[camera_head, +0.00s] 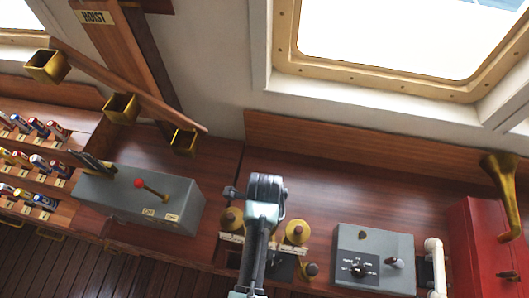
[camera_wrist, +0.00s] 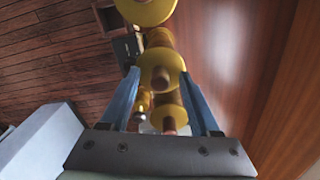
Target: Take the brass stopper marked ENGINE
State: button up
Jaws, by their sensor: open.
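Several brass stoppers with wide round tops stand on the wooden console. In the head view one stopper (camera_head: 231,218) is left of my arm, another (camera_head: 297,231) is right of it, and a smaller one (camera_head: 310,269) is lower right. The labels on the pale strip by them are too small to read, so I cannot tell which is ENGINE. My gripper (camera_wrist: 162,75) is open, pointing at the stoppers. In the wrist view a stopper top (camera_wrist: 162,59) shows between the fingertips; I cannot tell whether they touch it. My arm hides part of the group.
A grey box with a red-knobbed lever (camera_head: 140,205) stands at left, and a grey dial box (camera_head: 374,243) at right. A red cabinet (camera_head: 480,240) with a brass horn is far right. A sloping rail with brass cups (camera_head: 120,108) hangs upper left. The console behind the stoppers is clear.

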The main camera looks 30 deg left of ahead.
grip_shut()
dwell(0.3)
dwell(0.3)
